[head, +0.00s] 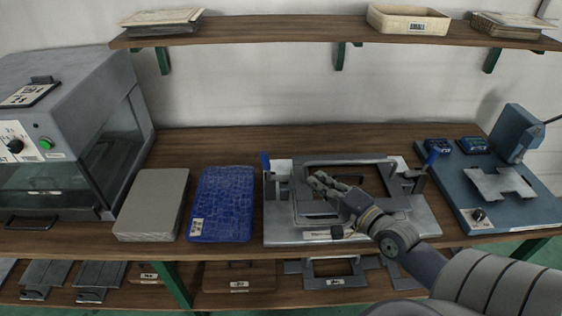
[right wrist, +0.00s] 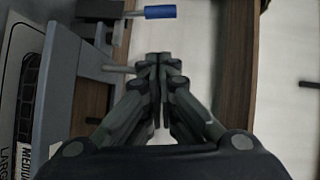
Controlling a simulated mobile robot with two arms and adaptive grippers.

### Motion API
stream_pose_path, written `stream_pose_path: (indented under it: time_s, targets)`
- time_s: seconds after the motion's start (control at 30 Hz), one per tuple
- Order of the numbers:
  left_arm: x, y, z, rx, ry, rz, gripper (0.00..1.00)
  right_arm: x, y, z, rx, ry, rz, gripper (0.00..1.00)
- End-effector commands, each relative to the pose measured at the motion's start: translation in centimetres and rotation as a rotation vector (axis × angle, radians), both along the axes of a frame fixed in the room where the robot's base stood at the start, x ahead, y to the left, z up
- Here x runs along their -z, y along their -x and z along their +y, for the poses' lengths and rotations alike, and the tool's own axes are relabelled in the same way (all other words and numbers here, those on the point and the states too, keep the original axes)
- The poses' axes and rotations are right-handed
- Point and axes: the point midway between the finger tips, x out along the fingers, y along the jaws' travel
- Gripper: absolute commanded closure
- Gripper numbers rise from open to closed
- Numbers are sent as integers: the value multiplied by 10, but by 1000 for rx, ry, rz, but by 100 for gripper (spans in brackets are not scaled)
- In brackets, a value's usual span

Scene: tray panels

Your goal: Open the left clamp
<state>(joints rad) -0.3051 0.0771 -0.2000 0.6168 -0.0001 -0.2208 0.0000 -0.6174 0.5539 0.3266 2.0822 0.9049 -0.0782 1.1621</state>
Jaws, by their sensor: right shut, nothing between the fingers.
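The clamping fixture (head: 285,236) is a grey metal plate with a frame, standing on the bench. The left clamp (head: 278,178) is at its left end, with a blue-tipped handle (head: 265,163) standing roughly upright. A blue-tipped handle on a metal rod, apparently the same one, also shows at the top of the right wrist view (right wrist: 160,12). My right gripper (head: 318,180) is over the frame, pointing left, apart from the left handle. Its fingers are shut and empty. My left gripper is not in view.
A blue textured panel (head: 221,204) and a grey panel (head: 152,204) lie left of the fixture. A grey machine (head: 75,95) stands at the far left, a blue device (head: 510,210) at the right. A wooden shelf (head: 270,33) runs above.

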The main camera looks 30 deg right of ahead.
Motion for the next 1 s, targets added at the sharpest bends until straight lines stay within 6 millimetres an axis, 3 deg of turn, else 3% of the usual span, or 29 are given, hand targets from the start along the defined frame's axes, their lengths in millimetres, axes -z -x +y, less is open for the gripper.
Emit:
stream_pose_path:
  time_s: [0.53, 1.0]
  targets:
    - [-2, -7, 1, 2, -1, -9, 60, -4, -6, -4, 9, -15, -14, 100]
    - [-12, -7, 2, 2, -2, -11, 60, 0, -65, -2, 8, -15, -15, 100]
